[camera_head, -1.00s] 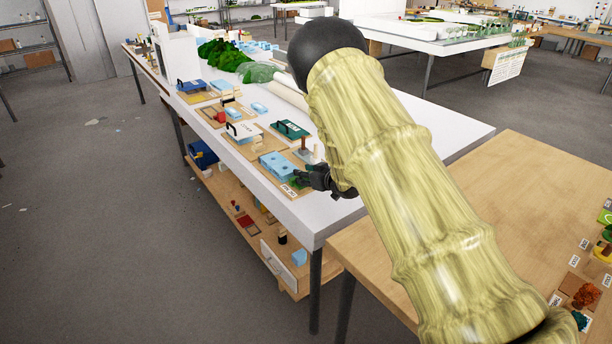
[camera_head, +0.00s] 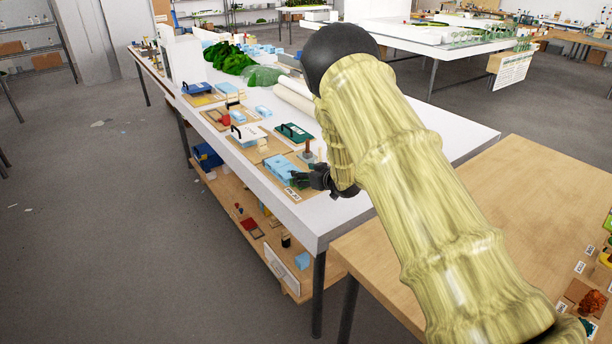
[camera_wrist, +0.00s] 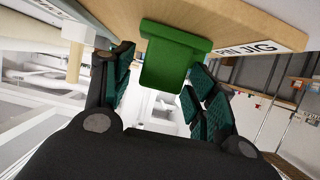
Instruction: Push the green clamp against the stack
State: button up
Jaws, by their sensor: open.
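A green block (camera_wrist: 172,58), which looks like the green clamp, sits at the edge of a wooden board labelled "PIN JIG" in the wrist view. My gripper (camera_wrist: 160,80) is open, with one finger on either side of the block; I cannot tell whether they touch it. In the head view my gripper (camera_head: 319,178) is low at the board's right end, and the clamp is mostly hidden there. Light blue blocks (camera_head: 283,167), likely the stack, lie on the wooden board (camera_head: 262,157) just left of my gripper.
A wooden peg (camera_head: 308,152) stands close behind my gripper. A dark green tool with a handle (camera_head: 294,133) and a white one (camera_head: 247,133) lie farther back. White rolls (camera_head: 295,97) lie on the white table (camera_head: 345,218). A wooden table (camera_head: 470,200) is at right.

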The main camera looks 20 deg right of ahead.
jog(key=v, duration=1.2)
jog(key=shift+r, duration=0.1)
